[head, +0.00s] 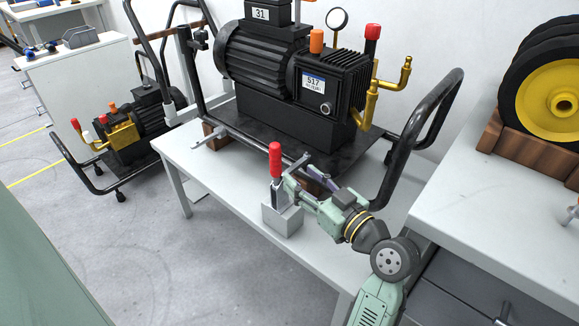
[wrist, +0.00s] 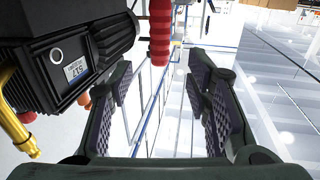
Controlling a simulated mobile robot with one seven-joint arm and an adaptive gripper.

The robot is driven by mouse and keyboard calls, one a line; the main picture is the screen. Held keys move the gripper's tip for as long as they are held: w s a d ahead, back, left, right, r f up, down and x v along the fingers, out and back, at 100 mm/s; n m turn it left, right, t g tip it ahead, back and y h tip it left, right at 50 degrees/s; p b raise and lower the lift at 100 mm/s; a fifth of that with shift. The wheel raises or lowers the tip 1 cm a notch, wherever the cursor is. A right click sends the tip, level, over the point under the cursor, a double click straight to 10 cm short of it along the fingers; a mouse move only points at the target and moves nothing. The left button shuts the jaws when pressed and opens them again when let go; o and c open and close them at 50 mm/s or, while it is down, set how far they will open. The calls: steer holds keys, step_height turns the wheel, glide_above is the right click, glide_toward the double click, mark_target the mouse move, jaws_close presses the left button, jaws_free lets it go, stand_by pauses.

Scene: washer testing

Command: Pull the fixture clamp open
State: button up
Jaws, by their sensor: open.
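The fixture clamp stands on a grey block (head: 283,219) at the front edge of the white table. Its red handle (head: 275,160) points upright, and a metal bar reaches from it toward the pump base. The red handle also shows at the top middle of the wrist view (wrist: 160,32), in line with the gap between my fingers. My gripper (head: 303,180) is just right of the clamp, below the red grip. Its jaws are open and empty in the wrist view (wrist: 160,80). My fingers partly overlap the clamp's metal parts, so I cannot tell whether they touch.
A black pump (head: 290,75) on a dark cart plate with tubular handles stands behind the clamp. Another metal clamp (head: 210,140) lies at the table's left. A second pump cart (head: 125,135) is at left. A worktop (head: 510,215) with yellow-hubbed wheels is at right.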

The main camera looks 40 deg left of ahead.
mark_target(279, 158)
steer(key=p+x, duration=0.2)
steer(key=x, duration=0.7)
steer(key=shift+a, duration=0.25)
steer(key=shift+w+a+f, duration=0.15)
steer(key=shift+w+a, duration=0.1)
steer(key=shift+a, duration=0.45)
jaws_close()
